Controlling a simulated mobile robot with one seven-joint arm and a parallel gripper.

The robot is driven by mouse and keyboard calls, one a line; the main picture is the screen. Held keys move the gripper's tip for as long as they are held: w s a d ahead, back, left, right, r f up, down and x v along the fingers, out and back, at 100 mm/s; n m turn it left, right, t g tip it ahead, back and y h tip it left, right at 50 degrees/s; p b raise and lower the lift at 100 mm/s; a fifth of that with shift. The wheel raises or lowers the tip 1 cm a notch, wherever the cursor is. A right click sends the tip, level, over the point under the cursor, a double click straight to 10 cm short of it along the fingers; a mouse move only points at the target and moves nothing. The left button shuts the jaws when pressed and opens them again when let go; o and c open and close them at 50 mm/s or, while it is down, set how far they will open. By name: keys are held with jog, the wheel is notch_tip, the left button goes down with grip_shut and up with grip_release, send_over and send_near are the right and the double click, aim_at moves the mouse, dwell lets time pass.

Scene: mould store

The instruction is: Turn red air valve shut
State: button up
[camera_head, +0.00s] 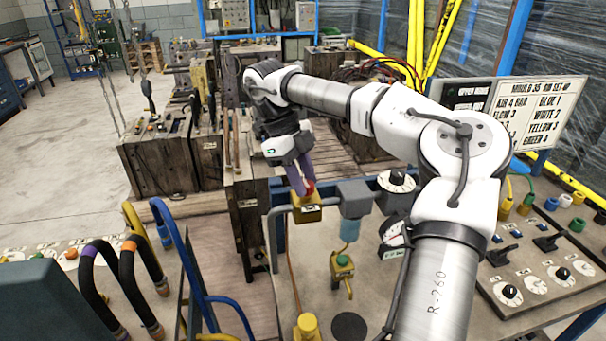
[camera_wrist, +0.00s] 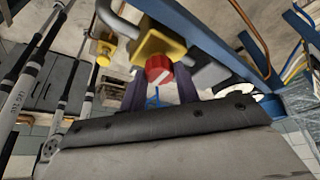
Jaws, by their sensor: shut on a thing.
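The red air valve (camera_head: 310,187) is a small red knob on a yellow block (camera_head: 308,214), fixed to a grey pipe. In the wrist view the red knob (camera_wrist: 158,68) faces me and bears a pale slanting mark; its yellow block (camera_wrist: 160,42) is just behind it. My gripper (camera_head: 301,189) reaches down to the knob from above, its purple fingers partly hiding it in the head view. In the wrist view the fingers of my gripper (camera_wrist: 160,84) are on both sides of the knob, shut on it. The fingertip contact is partly hidden.
A grey unit with a blue bowl (camera_head: 350,229) and a pressure gauge (camera_head: 393,232) are right of the valve. A printed sign (camera_head: 537,108) is behind my arm.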

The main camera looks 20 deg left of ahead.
jog(key=shift+m, duration=0.3)
dwell(0.4)
jog(key=o, duration=1)
jog(key=v, duration=0.7)
jog(key=shift+w+r, duration=0.1)
jog(key=shift+r, duration=0.2)
jog(key=shift+f, duration=0.1)
